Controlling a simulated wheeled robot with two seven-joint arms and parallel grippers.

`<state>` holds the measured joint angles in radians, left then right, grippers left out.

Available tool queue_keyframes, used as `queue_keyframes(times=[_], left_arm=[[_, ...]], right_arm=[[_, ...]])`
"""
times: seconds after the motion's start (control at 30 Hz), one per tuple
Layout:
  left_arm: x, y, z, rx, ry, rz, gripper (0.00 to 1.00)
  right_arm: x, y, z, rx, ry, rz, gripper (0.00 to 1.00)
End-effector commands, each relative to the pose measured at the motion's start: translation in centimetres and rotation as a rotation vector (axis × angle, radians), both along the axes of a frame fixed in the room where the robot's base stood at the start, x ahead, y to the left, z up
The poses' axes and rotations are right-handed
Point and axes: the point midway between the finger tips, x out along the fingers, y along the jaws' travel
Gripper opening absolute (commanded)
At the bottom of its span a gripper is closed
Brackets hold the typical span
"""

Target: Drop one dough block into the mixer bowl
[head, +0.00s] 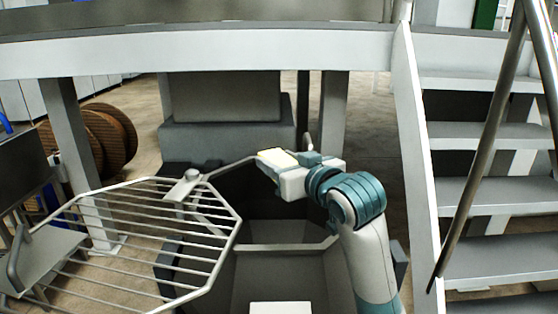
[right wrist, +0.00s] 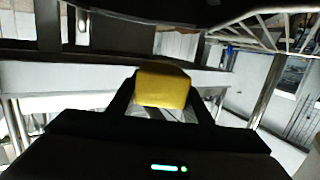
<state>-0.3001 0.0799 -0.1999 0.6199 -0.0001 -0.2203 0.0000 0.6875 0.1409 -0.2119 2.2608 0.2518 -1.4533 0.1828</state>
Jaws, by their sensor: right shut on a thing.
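A pale yellow dough block (head: 279,158) is held by my right gripper (head: 273,162) in the head view. In the right wrist view the block (right wrist: 163,86) sits between the two dark fingers of the gripper (right wrist: 162,95), which is shut on it. The grey mixer bowl (head: 262,205) is below, with an octagonal rim and an open top. The gripper and block are above the bowl's far part, apart from its inner walls as far as I can tell. My left gripper is not in view.
A barred metal guard (head: 150,240) is swung out to the left of the bowl. Metal stairs (head: 480,190) stand at the right. A platform beam (head: 200,52) crosses behind the bowl. A cable reel (head: 100,138) is at the far left.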

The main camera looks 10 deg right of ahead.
Motion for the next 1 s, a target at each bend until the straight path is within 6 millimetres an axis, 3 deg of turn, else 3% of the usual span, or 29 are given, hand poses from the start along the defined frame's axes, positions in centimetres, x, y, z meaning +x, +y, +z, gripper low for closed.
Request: queue_keyframes(times=[0.63, 1.0], left_arm=[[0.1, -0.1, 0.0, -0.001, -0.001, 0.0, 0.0], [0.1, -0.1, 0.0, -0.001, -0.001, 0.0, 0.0]], right_arm=[[0.0, 0.0, -5.2, 0.001, 0.0, 0.0, 0.16], [0.0, 0.0, -5.8, 0.001, -0.002, 0.0, 0.16]])
